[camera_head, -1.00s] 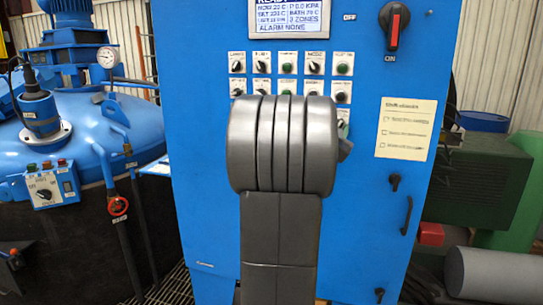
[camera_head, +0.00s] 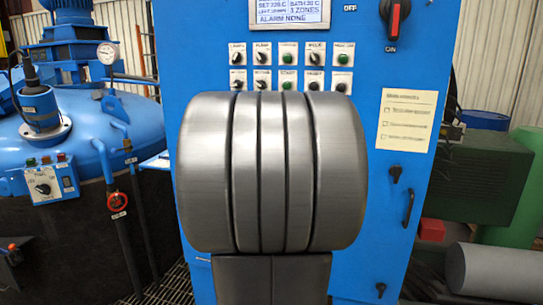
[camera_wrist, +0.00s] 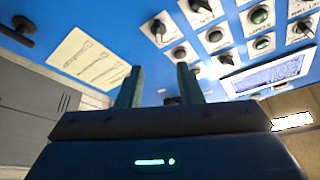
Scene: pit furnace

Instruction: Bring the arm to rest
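My arm fills the middle of the head view, a large grey ribbed joint with a dark link below it, in front of the blue control cabinet (camera_head: 400,225). It hides part of the cabinet front. My gripper is hidden in the head view. In the wrist view my gripper (camera_wrist: 160,72) shows two dark green fingers standing apart with nothing between them. Beyond the fingers is the cabinet's panel of knobs and buttons; no contact with it can be seen.
The cabinet carries rows of switches (camera_head: 288,53), a display (camera_head: 290,11), a red-handled main switch (camera_head: 397,20) and a paper notice (camera_head: 407,122). A blue-topped furnace (camera_head: 85,110) with a gauge and red valve stands left. A grey cylinder (camera_head: 490,272) lies right.

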